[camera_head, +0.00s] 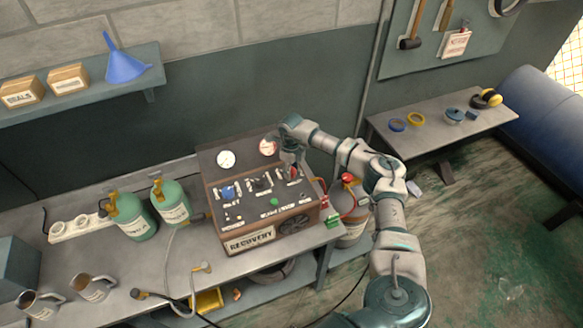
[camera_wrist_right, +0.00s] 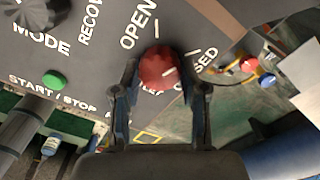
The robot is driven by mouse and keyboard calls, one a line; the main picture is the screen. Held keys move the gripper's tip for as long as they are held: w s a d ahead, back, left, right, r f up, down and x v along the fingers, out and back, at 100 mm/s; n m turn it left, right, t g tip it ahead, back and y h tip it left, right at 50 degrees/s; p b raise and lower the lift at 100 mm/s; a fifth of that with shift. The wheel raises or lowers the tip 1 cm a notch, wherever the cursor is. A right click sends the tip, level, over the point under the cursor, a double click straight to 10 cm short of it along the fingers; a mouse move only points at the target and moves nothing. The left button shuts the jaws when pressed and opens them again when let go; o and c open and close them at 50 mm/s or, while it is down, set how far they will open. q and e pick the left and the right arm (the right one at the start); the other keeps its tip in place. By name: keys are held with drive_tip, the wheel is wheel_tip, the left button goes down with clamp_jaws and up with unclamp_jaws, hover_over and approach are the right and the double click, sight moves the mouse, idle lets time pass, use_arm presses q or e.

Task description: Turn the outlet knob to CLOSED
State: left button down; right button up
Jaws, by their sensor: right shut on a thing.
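The recovery machine (camera_head: 250,240) stands on the bench, its sloped panel facing up. The red outlet knob (camera_wrist_right: 158,68) sits on the panel between the printed words OPEN and CLOSED, and CLOSED is partly covered by a finger. My right gripper (camera_wrist_right: 161,72) is shut on the knob, one finger on each side. In the head view, my right gripper (camera_head: 291,160) reaches down to the panel's right part and hides most of the knob. My left gripper is not in view.
A green start/stop button (camera_wrist_right: 54,80) and a dark mode knob (camera_wrist_right: 36,14) lie left of the outlet knob. Red (camera_wrist_right: 248,63) and blue (camera_wrist_right: 266,81) fittings are to the right. Green cylinders (camera_head: 130,216) and mugs (camera_head: 92,288) stand on the bench. Two gauges rise behind the panel.

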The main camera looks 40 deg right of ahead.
drive_tip(key=m, duration=0.2)
drive_tip(key=m+p, duration=0.1)
drive_tip(key=m, duration=0.1)
drive_tip(key=shift+w+r+m, duration=0.15)
drive_tip(key=shift+r+m, duration=0.05)
drive_tip(key=shift+m, duration=0.2)
idle(0.4)
drive_tip(key=o, duration=1.1)
drive_tip(key=shift+o, duration=0.2)
drive_tip(key=shift+w+d+f, duration=0.1)
drive_tip(key=shift+f, duration=0.05)
wheel_tip(320, 180, up, 12)
drive_tip(key=shift+f, duration=0.15)
drive_tip(key=shift+d, duration=0.1)
